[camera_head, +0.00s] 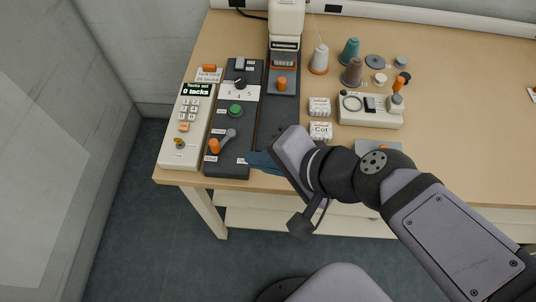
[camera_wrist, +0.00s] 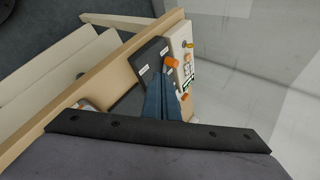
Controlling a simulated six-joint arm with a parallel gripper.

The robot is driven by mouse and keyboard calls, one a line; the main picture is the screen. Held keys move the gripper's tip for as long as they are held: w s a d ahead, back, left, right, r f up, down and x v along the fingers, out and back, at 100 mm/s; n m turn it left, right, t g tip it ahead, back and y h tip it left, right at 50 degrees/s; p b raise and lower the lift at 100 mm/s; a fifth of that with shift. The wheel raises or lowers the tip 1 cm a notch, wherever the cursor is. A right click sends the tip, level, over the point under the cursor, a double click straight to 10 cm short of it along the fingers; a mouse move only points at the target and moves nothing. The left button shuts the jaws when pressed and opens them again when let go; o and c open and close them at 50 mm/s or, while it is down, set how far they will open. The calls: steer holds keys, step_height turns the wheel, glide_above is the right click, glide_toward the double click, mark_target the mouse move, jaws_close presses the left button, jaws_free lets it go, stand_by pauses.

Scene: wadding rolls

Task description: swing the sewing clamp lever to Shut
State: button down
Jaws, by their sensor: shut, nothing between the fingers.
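The clamp lever, with its orange knob (camera_head: 214,147), is mounted on the dark control panel (camera_head: 222,165). Its grey arm runs from a pivot down-left to the knob. Small white labels lie around it, too small to read surely. My gripper (camera_head: 250,160) is shut, with blue fingers and nothing between them. In the head view its tips are at the panel's lower right edge, right of the knob and apart from it. In the wrist view the orange knob (camera_wrist: 171,63) shows just beyond the fingertips (camera_wrist: 163,77); I cannot tell the gap in depth.
A cream keypad box (camera_head: 188,125) reading "0 tacks" stands left of the panel. A green button (camera_head: 235,110) and a dial (camera_head: 239,84) sit above the lever. The sewing machine (camera_head: 285,40) and thread spools (camera_head: 319,60) are behind. The table's front edge runs just below the panel.

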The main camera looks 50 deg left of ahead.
steer(key=p+v, duration=0.3)
steer(key=shift+s+p, duration=0.1)
steer(key=shift+p, duration=0.3)
steer(key=shift+d, duration=0.1)
steer(key=w+d+f+n+t+h+p, duration=0.1)
steer(key=w+d+f+n+h, duration=0.25)
steer(key=d, duration=0.25)
steer(key=w+d+f+n+t+h+p, duration=0.1)
steer(key=w+d+f+n+h, duration=0.2)
steer(key=d, duration=0.4)
steer(key=w+d+r+m+h+p, duration=0.1)
steer(key=w+d+m+p, duration=0.3)
steer(key=d, duration=0.7)
steer(key=w+d+r+m+h+p, duration=0.1)
steer(key=w+d+r+m+p, duration=0.2)
steer(key=d, duration=0.9)
steer(key=shift+w+m+h+p, duration=0.35)
steer(key=shift+w+m+p, duration=0.55)
steer(key=shift+w, duration=0.25)
